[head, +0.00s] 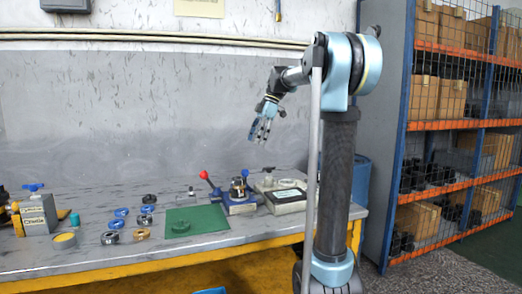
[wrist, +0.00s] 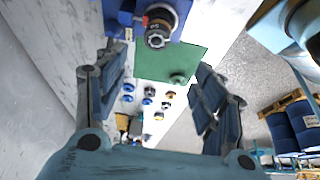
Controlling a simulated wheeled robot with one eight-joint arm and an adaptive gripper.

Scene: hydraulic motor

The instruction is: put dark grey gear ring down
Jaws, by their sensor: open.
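A dark ring-shaped part (head: 181,227) lies flat on the green mat (head: 210,213); its dark tone blends with the mat, so I cannot be sure it is the dark grey gear ring. In the wrist view this part (wrist: 178,78) sits near the mat's lower right edge. My gripper (head: 262,131) is raised high above the bench, well clear of the mat. In the wrist view my gripper (wrist: 162,68) has its fingers spread wide with nothing between them.
Several blue, dark and metallic rings (head: 119,212) lie left of the mat. A blue fixture with a red-knobbed lever (head: 240,206) stands right of it, beside a grey case (head: 284,199). A grey box (head: 38,214) stands at far left. Shelving (head: 455,125) stands at right.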

